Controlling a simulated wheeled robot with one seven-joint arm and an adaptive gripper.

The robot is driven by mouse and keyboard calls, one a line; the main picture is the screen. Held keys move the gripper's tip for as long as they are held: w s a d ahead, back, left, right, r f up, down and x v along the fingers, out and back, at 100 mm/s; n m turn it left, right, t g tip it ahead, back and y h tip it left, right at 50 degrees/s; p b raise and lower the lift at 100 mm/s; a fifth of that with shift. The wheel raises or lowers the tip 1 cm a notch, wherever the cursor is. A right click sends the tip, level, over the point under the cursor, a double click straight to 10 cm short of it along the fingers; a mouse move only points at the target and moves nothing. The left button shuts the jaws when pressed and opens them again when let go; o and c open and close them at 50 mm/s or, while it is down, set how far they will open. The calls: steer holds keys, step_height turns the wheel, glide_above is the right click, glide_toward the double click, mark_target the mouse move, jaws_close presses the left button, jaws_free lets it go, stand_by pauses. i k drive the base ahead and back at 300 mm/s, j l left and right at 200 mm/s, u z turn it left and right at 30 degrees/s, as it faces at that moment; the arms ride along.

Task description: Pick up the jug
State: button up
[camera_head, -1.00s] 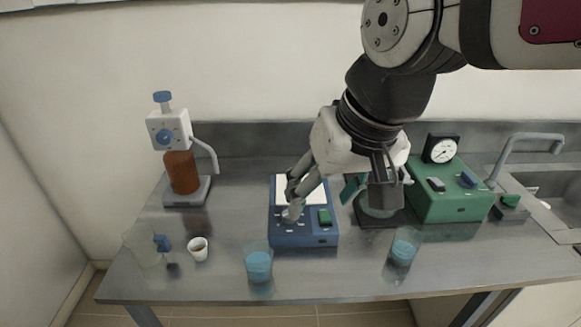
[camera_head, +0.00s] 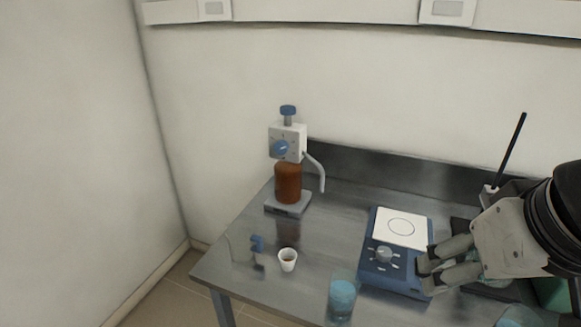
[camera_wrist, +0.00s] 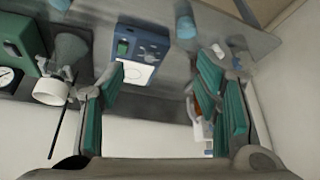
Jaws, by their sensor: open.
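My gripper (camera_head: 428,273) is at the right, in front of or over the blue device with a white top plate (camera_head: 402,228), well apart from the jug. In the wrist view my gripper (camera_wrist: 163,85) shows two teal-padded fingers spread wide with nothing between them. I cannot make out the jug clearly there.
A brown bottle with a dispenser (camera_head: 288,182) stands behind the jug and cup. A beaker of blue liquid (camera_head: 341,298) stands near the front edge, with another at the lower right. A green device (camera_wrist: 18,42) shows in the wrist view. Bare table (camera_head: 330,235) lies between bottle and blue device.

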mark_target(245, 243)
steer(key=j, duration=1.6)
steer(key=k+z, duration=0.05)
